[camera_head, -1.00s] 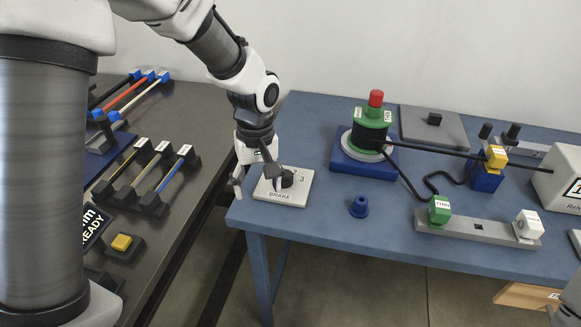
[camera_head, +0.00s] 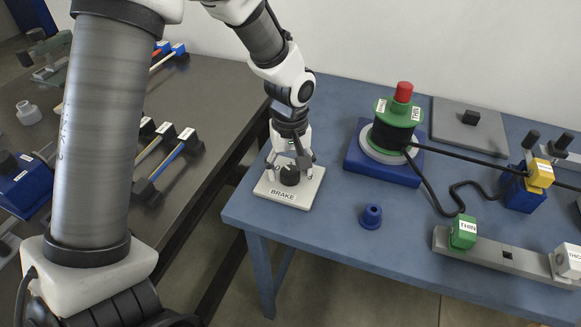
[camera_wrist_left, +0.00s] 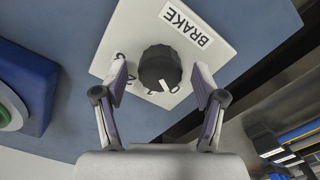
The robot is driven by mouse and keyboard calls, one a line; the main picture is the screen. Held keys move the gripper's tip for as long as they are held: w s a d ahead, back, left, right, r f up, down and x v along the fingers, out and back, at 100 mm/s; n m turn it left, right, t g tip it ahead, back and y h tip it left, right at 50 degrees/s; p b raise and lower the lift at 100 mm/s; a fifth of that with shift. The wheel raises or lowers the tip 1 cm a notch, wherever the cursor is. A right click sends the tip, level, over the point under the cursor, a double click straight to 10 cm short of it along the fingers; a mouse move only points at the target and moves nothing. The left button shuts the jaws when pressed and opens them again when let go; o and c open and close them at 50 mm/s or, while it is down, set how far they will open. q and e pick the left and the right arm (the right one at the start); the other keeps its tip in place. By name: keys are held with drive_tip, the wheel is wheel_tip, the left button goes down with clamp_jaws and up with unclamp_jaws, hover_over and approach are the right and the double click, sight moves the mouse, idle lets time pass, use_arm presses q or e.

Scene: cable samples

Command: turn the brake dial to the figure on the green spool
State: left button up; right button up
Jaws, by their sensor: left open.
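The brake dial (camera_head: 290,175) is a black knob on a white plate (camera_head: 306,193) marked BRAKE, at the left corner of the blue table. In the left wrist view the dial (camera_wrist_left: 160,68) has a white pointer line toward the picture's lower side; small figures on the plate are partly hidden. My left gripper (camera_head: 290,163) points down over the dial. In the wrist view its open fingers (camera_wrist_left: 161,82) stand on either side of the dial, with gaps visible. The green spool (camera_head: 398,112) stands on a blue base with a red knob on top; its labels are too small to read surely.
A blue plug-like piece (camera_head: 371,216) stands right of the plate. A grey rail (camera_head: 505,257) carries a green THIN block (camera_head: 464,232). A black cable runs from the spool to a yellow-topped blue block (camera_head: 524,190). The dark table (camera_head: 215,100) at left holds racked samples.

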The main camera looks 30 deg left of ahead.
use_arm(q)
drive_tip(key=shift+s, duration=0.1)
drive_tip(key=c, duration=1.1)
drive_tip(key=shift+c, duration=0.2)
drive_tip(key=shift+r+m+p, duration=0.2)
drive_tip(key=shift+m+p, duration=0.5)
drive_tip(key=shift+p, duration=0.3)
drive_tip(key=m+p, duration=0.6)
drive_tip(key=shift+r, duration=0.1)
drive_tip(key=m+p, duration=0.3)
drive_tip(key=m, duration=0.1)
drive_tip(key=shift+p, duration=0.35)
drive_tip(key=shift+f+m+p, duration=0.2)
drive_tip(key=shift+m+p, duration=1.15)
drive_tip(key=shift+m, duration=0.75)
drive_tip(key=shift+f, duration=0.1)
